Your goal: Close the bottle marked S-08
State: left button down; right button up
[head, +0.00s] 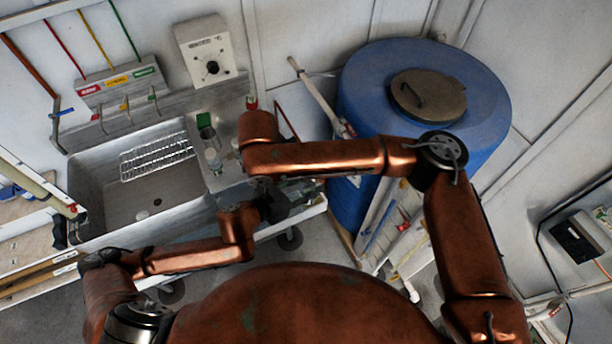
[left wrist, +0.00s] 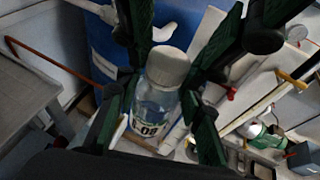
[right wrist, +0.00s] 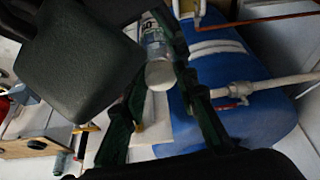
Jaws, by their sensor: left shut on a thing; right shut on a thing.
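The bottle (left wrist: 152,112) is clear with a white cap (left wrist: 170,66); its label is partly covered and appears to read S-08. My left gripper (left wrist: 160,95) is shut on the bottle's body, one green finger on each side. My right gripper (right wrist: 163,82) is shut on the cap, which also shows in the right wrist view (right wrist: 160,75), in line with the bottle's mouth. I cannot tell how tightly the cap sits.
A steel sink (head: 105,215) with a wire rack (head: 157,157) stands at the left. Glassware (head: 212,158) stands on its right ledge. A big blue barrel (head: 360,105) with a brown lid (head: 428,96) is behind my right arm. A white control box (head: 205,50) hangs on the wall.

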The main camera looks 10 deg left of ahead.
jog(key=shift+w+a+m, duration=0.1)
jog(key=shift+w+m, duration=0.05)
jog(key=shift+m, duration=0.65)
jog(key=o, duration=0.7)
jog(key=shift+g, duration=0.3)
jog(key=shift+r, duration=0.15)
jog(key=shift+r, duration=2.15)
